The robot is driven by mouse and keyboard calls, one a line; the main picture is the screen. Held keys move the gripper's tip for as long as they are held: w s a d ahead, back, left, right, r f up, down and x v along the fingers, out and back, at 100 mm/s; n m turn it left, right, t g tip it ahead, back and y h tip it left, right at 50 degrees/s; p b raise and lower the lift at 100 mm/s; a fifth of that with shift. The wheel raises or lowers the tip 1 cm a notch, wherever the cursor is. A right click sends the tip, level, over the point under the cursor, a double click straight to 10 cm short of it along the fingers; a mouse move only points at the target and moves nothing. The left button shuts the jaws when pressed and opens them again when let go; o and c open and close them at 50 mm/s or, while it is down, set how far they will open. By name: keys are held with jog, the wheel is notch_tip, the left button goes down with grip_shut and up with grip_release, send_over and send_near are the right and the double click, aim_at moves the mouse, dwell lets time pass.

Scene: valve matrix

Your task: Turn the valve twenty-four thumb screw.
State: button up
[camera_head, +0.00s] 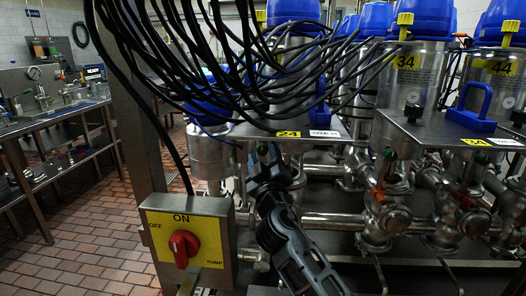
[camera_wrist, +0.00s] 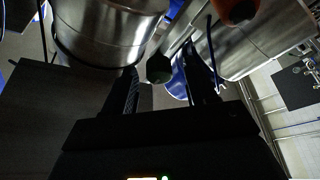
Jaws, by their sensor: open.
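The yellow label 24 (camera_head: 289,134) is on the front edge of a steel plate in the head view. A small dark green knob, which looks like the thumb screw (camera_head: 262,149), shows below and left of that label, at my gripper's tip. My gripper (camera_head: 264,160) reaches up to it from below. In the wrist view the green thumb screw (camera_wrist: 158,69) lies between the two fingers of my gripper (camera_wrist: 165,75). The fingers are apart, with visible gaps beside the knob. I cannot tell whether either finger touches it.
A yellow switch box (camera_head: 187,243) with a red knob stands left of my arm. Black cables (camera_head: 240,65) hang above the plate. An orange part (camera_wrist: 237,10) is near the right finger.

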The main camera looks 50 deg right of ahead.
jog(key=shift+w+d+r, duration=0.1)
jog(key=shift+w+d, duration=0.2)
jog(key=c, duration=1.1)
